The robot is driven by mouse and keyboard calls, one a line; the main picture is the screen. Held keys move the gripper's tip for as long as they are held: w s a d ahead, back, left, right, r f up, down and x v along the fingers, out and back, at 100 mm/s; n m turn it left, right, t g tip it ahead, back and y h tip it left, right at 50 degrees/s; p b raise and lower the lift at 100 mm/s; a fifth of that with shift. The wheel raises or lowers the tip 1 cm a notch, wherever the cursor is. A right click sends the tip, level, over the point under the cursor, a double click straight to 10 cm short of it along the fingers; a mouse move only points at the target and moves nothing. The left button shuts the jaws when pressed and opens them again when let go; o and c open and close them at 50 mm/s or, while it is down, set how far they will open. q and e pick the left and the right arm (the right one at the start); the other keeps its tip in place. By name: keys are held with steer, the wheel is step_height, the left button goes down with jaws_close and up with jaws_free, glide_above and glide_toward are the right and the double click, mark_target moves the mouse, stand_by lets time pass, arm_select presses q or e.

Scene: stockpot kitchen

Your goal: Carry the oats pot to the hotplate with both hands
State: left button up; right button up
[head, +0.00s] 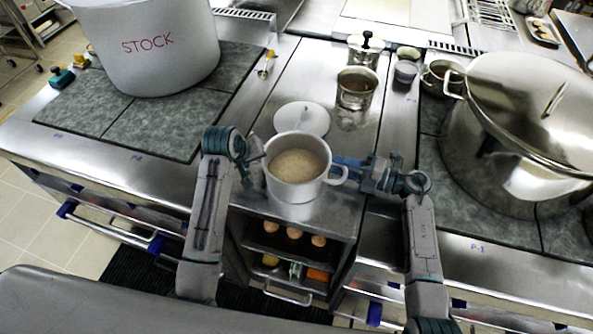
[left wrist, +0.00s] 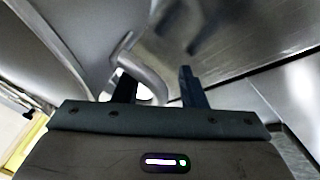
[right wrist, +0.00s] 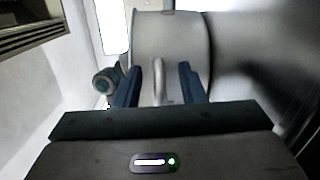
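The oats pot (head: 283,182) is a pale metal pot with beige oats inside, upright on the steel counter at the centre of the head view. My left gripper (head: 255,156) is at its left side, open; in the left wrist view a curved pot handle (left wrist: 151,82) lies between the fingers (left wrist: 157,82). My right gripper (head: 347,170) is at its right side, open; in the right wrist view the other handle (right wrist: 158,78) stands between the fingers (right wrist: 158,84), with gaps on both sides. Dark hotplate tiles (head: 95,128) lie to the left and others (head: 437,190) to the right.
A large STOCK pot (head: 150,50) stands on the left tiles, and a big lidded pot (head: 500,150) on the right tiles. A round white lid (head: 302,118) lies behind the oats pot. A steel pot (head: 356,92) and small cups (head: 405,72) stand further back. The left tiles' front part is clear.

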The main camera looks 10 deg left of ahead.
arm_select(q)
jaws_close()
arm_select(e)
jaws_close()
steer(key=shift+d+f, duration=0.1)
stand_by(0.9)
